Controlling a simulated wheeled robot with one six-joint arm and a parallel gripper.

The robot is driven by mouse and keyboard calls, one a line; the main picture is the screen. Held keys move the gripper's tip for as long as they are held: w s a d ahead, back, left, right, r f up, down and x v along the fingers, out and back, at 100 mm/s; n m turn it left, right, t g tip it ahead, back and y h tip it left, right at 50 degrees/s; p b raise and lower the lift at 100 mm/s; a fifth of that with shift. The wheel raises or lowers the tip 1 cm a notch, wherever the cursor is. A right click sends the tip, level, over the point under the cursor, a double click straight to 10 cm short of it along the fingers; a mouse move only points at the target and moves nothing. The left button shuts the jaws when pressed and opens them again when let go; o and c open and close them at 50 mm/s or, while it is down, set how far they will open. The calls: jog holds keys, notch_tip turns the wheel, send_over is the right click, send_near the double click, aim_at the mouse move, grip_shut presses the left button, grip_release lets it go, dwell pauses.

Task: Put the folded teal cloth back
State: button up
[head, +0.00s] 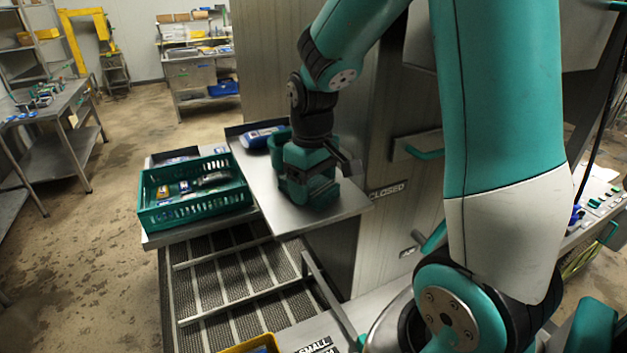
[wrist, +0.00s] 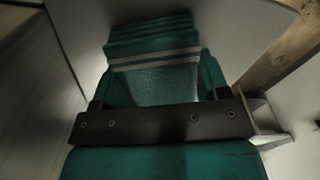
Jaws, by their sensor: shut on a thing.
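The folded teal cloth (wrist: 153,42) fills the upper middle of the wrist view, with pale stripes across it. My gripper (wrist: 160,90) is shut on the cloth, which shows between and beyond the fingers. In the head view my gripper (head: 310,192) points down at the grey metal shelf (head: 265,193), low over it or touching it; I cannot tell which. In that view the cloth cannot be told apart from the teal gripper parts.
A blue device (head: 262,137) lies at the shelf's back edge. A teal crate (head: 205,217) with several packets stands left of the shelf. A cabinet wall with a CLOSED label (head: 387,190) rises at the right. Bare shelf shows left and right of my gripper.

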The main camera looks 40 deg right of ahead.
aim_at(312, 182)
jog(key=shift+f, duration=0.2)
jog(key=o, duration=0.9)
jog(key=shift+r, duration=0.15)
notch_tip(312, 182, up, 12)
jog(key=b, duration=0.2)
jog(key=s+a+f+n+y, duration=0.2)
jog(key=s+a+n, duration=0.1)
jog(key=s+a, duration=0.5)
jog(key=s+a+f+n+y, duration=0.2)
jog(key=s+a, duration=0.5)
jog(key=a, duration=0.5)
jog(key=shift+s+a+f+n, duration=0.35)
jog(key=shift+f+n, duration=0.05)
jog(key=shift+f, duration=0.15)
